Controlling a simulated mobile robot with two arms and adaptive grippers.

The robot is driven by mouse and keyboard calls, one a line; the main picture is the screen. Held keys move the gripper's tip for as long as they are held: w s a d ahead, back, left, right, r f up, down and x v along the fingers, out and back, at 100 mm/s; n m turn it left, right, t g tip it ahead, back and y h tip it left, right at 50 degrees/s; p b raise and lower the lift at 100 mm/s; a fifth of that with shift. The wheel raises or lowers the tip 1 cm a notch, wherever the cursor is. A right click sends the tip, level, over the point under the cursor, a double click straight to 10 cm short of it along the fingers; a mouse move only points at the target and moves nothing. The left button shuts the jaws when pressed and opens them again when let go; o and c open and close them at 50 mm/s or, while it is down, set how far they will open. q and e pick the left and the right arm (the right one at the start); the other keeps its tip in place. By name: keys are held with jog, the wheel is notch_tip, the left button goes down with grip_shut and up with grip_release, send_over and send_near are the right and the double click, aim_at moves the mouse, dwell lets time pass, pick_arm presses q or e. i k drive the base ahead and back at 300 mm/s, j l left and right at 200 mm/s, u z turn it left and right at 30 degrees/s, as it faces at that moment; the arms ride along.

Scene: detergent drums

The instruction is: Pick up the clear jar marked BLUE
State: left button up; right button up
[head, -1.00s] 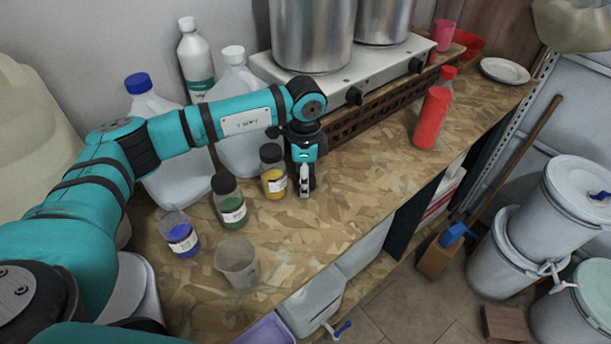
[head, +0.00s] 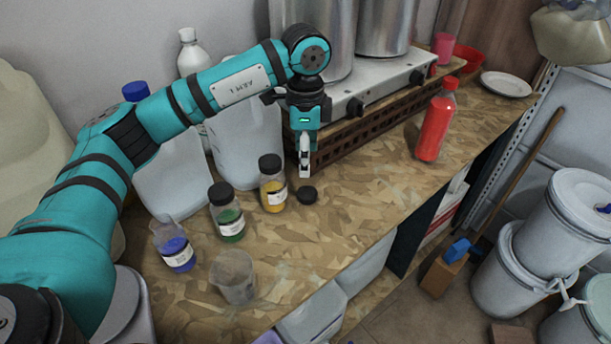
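The clear jar with blue contents (head: 174,247) stands open, without a lid, at the left of the chipboard bench. It has a white label, too small to read. A black lid (head: 307,195) lies on the bench, right of the jar with yellow contents. My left gripper (head: 304,172) points down just above and behind that lid, well to the right of the blue jar. I see its fingers edge-on, so their opening does not show, and nothing shows in them. My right gripper is out of view.
Lidded jars with green (head: 229,214) and yellow (head: 273,186) contents stand right of the blue one. An empty clear cup (head: 233,278) stands near the front edge. Large jugs (head: 173,178) are behind. A red bottle (head: 435,122) is at right; bench between is clear.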

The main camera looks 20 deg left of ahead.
aim_at(171, 239)
jog(key=k+l, duration=0.25)
jog(key=k, duration=0.2)
jog(key=k+l, duration=0.3)
jog(key=k, duration=0.2)
jog(key=k+l, duration=0.25)
jog(key=k, duration=0.2)
